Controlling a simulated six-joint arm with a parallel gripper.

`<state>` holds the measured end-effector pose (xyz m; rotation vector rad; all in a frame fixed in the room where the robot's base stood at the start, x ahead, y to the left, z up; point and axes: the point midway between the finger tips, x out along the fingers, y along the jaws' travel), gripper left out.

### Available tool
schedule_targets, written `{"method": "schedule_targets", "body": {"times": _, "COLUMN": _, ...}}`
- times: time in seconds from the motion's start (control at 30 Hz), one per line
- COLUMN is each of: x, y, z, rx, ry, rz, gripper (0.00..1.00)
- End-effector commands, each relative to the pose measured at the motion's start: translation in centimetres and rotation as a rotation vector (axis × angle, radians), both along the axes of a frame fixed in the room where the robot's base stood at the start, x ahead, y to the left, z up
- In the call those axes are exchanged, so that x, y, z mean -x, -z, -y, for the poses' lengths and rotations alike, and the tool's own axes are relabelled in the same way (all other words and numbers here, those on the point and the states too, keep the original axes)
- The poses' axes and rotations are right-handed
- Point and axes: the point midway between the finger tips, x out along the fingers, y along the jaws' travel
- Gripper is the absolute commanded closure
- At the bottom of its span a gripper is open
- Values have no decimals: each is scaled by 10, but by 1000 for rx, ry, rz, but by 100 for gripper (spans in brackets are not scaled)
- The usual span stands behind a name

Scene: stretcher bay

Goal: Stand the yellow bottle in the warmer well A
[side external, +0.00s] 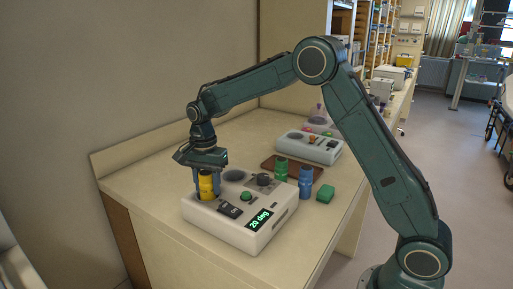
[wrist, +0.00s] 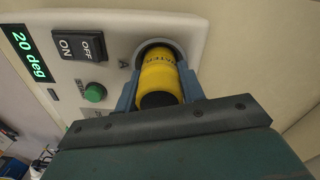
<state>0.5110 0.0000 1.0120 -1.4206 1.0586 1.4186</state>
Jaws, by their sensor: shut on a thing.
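The yellow bottle (side external: 206,186) is upright at the near left corner of the white warmer (side external: 243,233). My gripper (side external: 207,183) is shut on it from above, with one blue finger on each side. In the wrist view the yellow bottle (wrist: 158,75) shows its dark cap towards me, and its far end is within the round rim of a well (wrist: 143,48) marked with a letter that looks like A. How deep the bottle sits in the well is hidden by the bottle and fingers.
The warmer carries an ON/OFF switch (wrist: 78,46), a green button (wrist: 95,92) and a display (side external: 260,219) reading 20 deg. A green bottle (side external: 281,170), a blue bottle (side external: 305,182) and a green block (side external: 326,193) stand to its right. Another device (side external: 310,147) is behind.

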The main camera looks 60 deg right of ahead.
Motion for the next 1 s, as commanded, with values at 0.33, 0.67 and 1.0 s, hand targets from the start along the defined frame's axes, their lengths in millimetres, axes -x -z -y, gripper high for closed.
{"method": "schedule_targets", "body": {"times": 0.33, "x": 0, "y": 5, "z": 0, "rx": 0, "ry": 0, "rz": 0, "gripper": 88}}
{"method": "schedule_targets", "body": {"times": 0.67, "x": 0, "y": 6, "z": 0, "rx": 0, "ry": 0, "rz": 0, "gripper": 52}}
{"method": "schedule_targets", "body": {"times": 1.0, "x": -1, "y": -1, "z": 0, "rx": 0, "ry": 0, "rz": 2, "gripper": 52}}
